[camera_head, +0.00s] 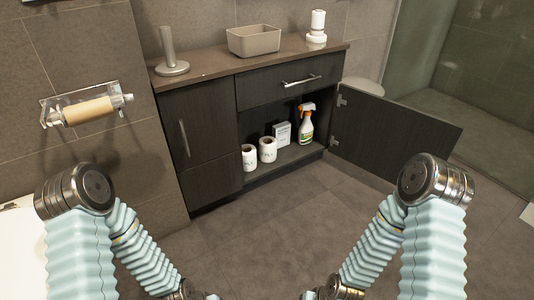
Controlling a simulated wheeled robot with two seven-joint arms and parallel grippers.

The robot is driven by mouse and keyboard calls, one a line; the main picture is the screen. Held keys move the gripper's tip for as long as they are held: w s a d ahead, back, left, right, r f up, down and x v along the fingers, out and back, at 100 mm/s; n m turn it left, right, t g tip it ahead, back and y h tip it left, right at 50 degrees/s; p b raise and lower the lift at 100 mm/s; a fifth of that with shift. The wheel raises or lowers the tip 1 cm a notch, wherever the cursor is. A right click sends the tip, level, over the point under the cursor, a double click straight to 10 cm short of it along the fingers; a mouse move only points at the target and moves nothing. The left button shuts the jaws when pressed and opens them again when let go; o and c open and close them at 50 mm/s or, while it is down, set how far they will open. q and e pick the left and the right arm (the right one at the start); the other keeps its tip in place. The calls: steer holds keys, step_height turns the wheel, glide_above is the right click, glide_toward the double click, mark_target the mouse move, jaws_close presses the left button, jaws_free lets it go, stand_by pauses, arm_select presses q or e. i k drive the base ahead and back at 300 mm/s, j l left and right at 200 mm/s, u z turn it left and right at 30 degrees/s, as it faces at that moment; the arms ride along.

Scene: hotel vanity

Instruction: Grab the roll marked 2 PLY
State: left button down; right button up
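Two white paper rolls stand upright side by side on the floor of the open lower cabinet compartment. The left roll (249,158) is nearer the front, by the left side of the opening. The right roll (268,149) stands just beside it and a little further back. Both carry dark print on the side, too small to read, so I cannot tell which is marked 2 PLY. My two arms show at the lower left and lower right, well apart from the rolls. Their wrists run to the bottom edge, and neither gripper's fingers show.
A small white box (282,134) and a spray bottle (306,124) stand right of the rolls. The cabinet door (395,137) is swung open to the right. A drawer (288,82) sits above the opening. The floor (275,218) in front is clear. An empty cardboard tube (88,112) hangs on the wall holder.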

mark_target(268, 145)
steer(key=z, duration=0.55)
steer(key=i+j+z, duration=0.2)
steer(key=z, duration=0.25)
steer(key=i+j+z, duration=0.1)
steer(key=j+z, duration=0.3)
steer(key=i+j+z, duration=0.1)
steer(key=j+z, duration=0.2)
steer(key=z, duration=0.15)
steer(key=i+j, duration=0.1)
steer(key=j, duration=0.55)
